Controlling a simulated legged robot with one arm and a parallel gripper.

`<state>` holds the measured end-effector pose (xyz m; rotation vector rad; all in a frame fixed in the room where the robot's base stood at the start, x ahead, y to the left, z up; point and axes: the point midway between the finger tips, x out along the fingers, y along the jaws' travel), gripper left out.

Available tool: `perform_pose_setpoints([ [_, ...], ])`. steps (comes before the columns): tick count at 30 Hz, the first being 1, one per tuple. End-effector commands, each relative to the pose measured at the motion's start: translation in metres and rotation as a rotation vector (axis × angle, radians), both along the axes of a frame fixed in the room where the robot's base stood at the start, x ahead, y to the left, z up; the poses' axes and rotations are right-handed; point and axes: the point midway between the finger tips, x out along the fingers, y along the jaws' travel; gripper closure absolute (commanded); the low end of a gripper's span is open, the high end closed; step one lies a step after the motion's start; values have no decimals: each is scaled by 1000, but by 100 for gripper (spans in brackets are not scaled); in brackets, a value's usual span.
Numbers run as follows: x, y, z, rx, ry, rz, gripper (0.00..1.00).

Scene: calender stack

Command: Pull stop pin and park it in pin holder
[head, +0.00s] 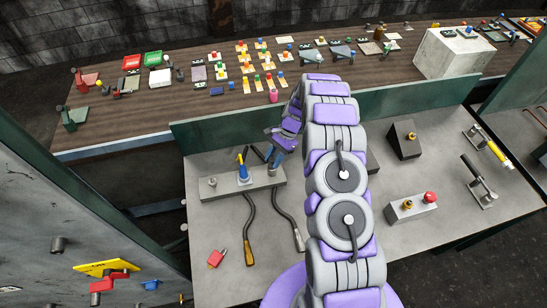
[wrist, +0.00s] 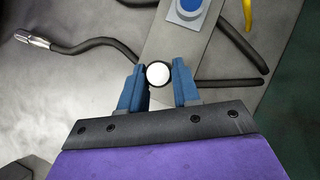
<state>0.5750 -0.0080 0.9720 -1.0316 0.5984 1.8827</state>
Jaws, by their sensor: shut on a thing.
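My gripper (head: 274,158) is over the right end of a long grey block (head: 225,187) on the grey bench. In the wrist view its two blue fingers (wrist: 158,80) are shut on a round pin with a white top and dark rim (wrist: 158,73), which I take to be the stop pin. The head view shows a grey cylindrical piece (head: 272,171) below the fingers. I cannot tell whether the pin is still seated in the block. A short round post (head: 212,182) stands at the block's left end. I cannot tell which thing is the pin holder.
Two black hoses with a brass end (head: 249,252) and a silver end (head: 298,240) run over the bench. A red-button box (head: 411,206) stands right of my arm.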

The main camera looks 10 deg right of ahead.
Motion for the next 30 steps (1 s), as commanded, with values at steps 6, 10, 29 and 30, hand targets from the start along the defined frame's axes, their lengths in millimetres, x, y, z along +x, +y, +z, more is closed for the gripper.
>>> perform_pose_setpoints([
  [6,0,0,-1,0,0,0,61],
  [10,0,0,-1,0,0,0,48],
  [29,0,0,-1,0,0,0,23],
  [30,0,0,-1,0,0,0,23],
])
